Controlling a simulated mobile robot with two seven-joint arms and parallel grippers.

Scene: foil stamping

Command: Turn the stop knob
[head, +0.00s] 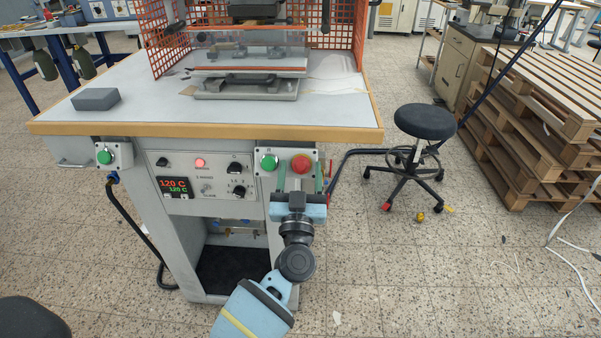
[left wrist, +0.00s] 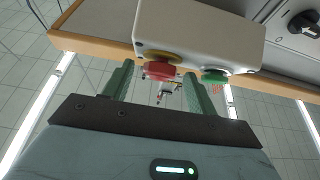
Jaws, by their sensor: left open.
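The red stop knob (head: 301,163) sits on a pale control box at the right front of the press table, just right of a green button (head: 269,162). In the left wrist view the red knob (left wrist: 158,70) has a yellow collar behind it, and the green button (left wrist: 214,76) is to its right. My left gripper (head: 300,173) is open in front of the box, its green fingers spread to either side of the red knob. In the left wrist view the knob lies between the fingertips (left wrist: 157,73), with gaps on both sides. My right gripper is out of view.
A control panel (head: 217,205) with dials and a 120 C display is left of the box. Another green button (head: 104,157) is on the far left. The table's wooden edge (head: 210,130) runs above the box. A black stool (head: 425,122) and pallets (head: 520,130) stand right.

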